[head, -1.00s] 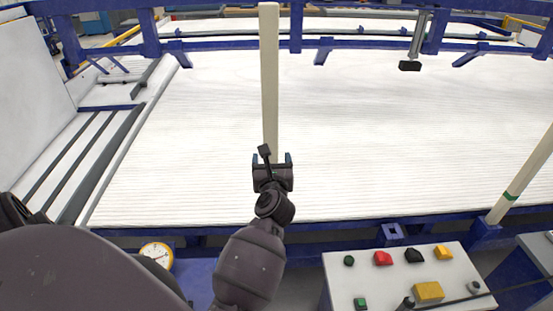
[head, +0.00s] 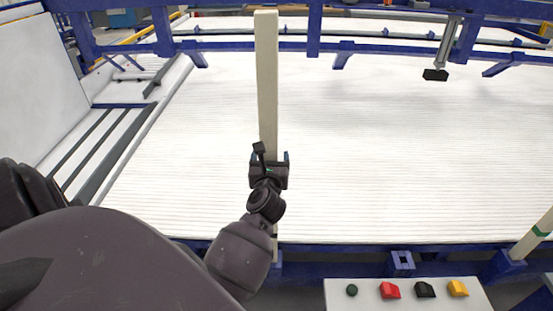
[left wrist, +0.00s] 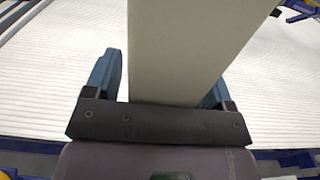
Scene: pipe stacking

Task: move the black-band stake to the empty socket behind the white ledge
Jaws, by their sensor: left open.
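A tall cream stake (head: 267,85) stands upright at the centre of the head view. A short lower piece of it shows beside my wrist, with a small dark mark that may be the black band. My left gripper (head: 269,160) is open at the stake. In the left wrist view the stake (left wrist: 190,50) rises between the two blue fingers (left wrist: 160,92), with a gap at the left finger. An empty blue square socket (head: 402,259) sits on the near rail, behind a white ledge (head: 375,303). My right gripper is out of view.
The white ledge carries green, red, black and yellow knobs. A green-banded stake (head: 537,232) leans in a blue socket (head: 508,263) at the right. A wide white ribbed bed (head: 400,160) lies behind the near blue rail (head: 340,250). A blue frame crosses the back.

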